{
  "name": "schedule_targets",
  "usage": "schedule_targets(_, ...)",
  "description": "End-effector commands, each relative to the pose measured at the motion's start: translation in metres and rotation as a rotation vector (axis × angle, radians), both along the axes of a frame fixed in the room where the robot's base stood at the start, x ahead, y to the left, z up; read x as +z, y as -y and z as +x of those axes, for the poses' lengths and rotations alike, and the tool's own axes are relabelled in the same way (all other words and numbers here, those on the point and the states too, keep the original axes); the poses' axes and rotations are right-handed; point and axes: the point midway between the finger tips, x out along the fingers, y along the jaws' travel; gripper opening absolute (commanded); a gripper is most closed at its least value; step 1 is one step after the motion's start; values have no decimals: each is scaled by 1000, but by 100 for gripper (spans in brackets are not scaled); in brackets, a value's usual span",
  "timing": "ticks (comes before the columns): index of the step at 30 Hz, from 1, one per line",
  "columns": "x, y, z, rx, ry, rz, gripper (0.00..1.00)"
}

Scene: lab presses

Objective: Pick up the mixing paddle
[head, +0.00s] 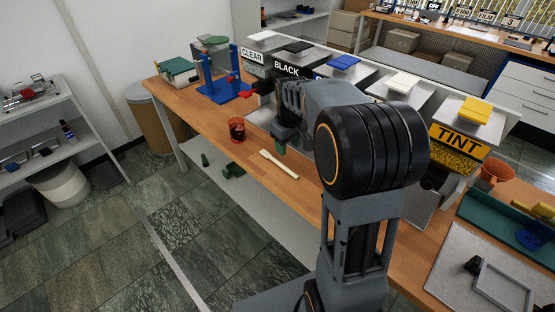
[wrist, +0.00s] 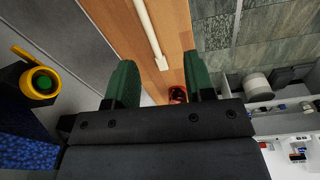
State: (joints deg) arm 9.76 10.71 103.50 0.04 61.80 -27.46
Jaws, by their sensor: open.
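The mixing paddle (head: 279,165) is a cream-coloured flat stick lying on the wooden bench top near its front edge. In the wrist view the paddle (wrist: 147,27) runs from the top edge down toward the space between my fingers. My gripper (wrist: 160,80) has two green fingers spread apart with nothing between them. In the head view my gripper (head: 281,146) is just beyond the paddle, partly hidden by my arm. It looks above the bench and apart from the paddle, though the exact height cannot be told.
A dark red cup (head: 237,129) stands on the bench left of the paddle; it also shows in the wrist view (wrist: 177,94). A blue stand (head: 220,88) is farther left. Labelled dispensers, including a yellow-lidded TINT one (head: 459,136), line the back. Bare wood surrounds the paddle.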

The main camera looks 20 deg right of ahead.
Motion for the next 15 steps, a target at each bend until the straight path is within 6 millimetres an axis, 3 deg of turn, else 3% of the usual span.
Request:
schedule_targets(3, -11, 16, 24, 42, -39, 4, 49)
schedule_targets(6, -19, 25, 35, 67, -58, 7, 49)
schedule_targets(15, -66, 34, 42, 83, -74, 10, 49)
